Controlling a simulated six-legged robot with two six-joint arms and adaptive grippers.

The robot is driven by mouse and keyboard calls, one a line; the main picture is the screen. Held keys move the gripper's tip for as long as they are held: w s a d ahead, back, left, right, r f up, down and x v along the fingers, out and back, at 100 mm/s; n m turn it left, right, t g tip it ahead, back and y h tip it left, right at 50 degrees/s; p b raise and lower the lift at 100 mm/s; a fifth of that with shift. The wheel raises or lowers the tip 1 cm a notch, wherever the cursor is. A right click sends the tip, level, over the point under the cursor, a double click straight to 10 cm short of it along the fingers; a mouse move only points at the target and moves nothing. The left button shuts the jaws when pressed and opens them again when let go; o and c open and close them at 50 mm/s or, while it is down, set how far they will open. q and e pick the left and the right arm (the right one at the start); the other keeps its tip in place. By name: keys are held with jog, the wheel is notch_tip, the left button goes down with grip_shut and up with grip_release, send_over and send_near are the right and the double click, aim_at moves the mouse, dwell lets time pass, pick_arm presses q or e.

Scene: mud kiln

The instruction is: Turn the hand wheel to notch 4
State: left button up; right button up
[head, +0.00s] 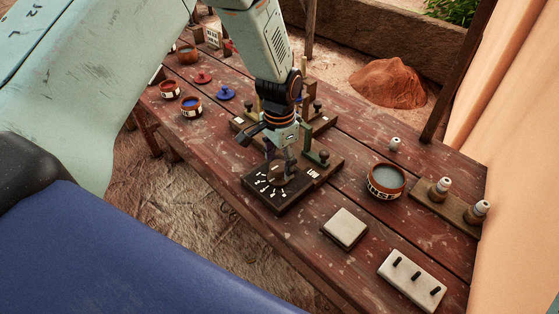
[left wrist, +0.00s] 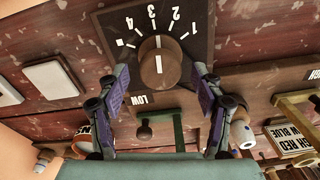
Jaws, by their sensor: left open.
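The hand wheel is a round brown knob (left wrist: 158,66) with a white line across it. It stands on a dark dial plate (left wrist: 105,22) with white numbers and tick marks. In the left wrist view the line points up, close to the 3 tick; the exact notch is hard to tell. In the head view the dial plate (head: 263,197) lies near the table's front edge, with the wheel partly hidden under my gripper. My left gripper (left wrist: 160,72) is open, its fingers on either side of the wheel with gaps visible. It comes down from above in the head view (head: 279,165). My right gripper is not in view.
A green post with a dark knob (head: 322,158) stands just right of the dial. A bowl (head: 386,181), a pale square block (head: 345,228) and a white plate with dark pegs (head: 412,281) lie to the right. Small bowls and lids stand far left.

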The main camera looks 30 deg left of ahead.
pick_arm(q)
jog(key=shift+w+f, duration=0.1)
jog(key=shift+c, duration=1.4)
jog(key=c, duration=0.9)
jog(key=n+p, duration=0.2)
jog(key=shift+n, duration=0.4)
jog(key=shift+n+p, duration=0.85)
jog(key=shift+n, duration=1.35)
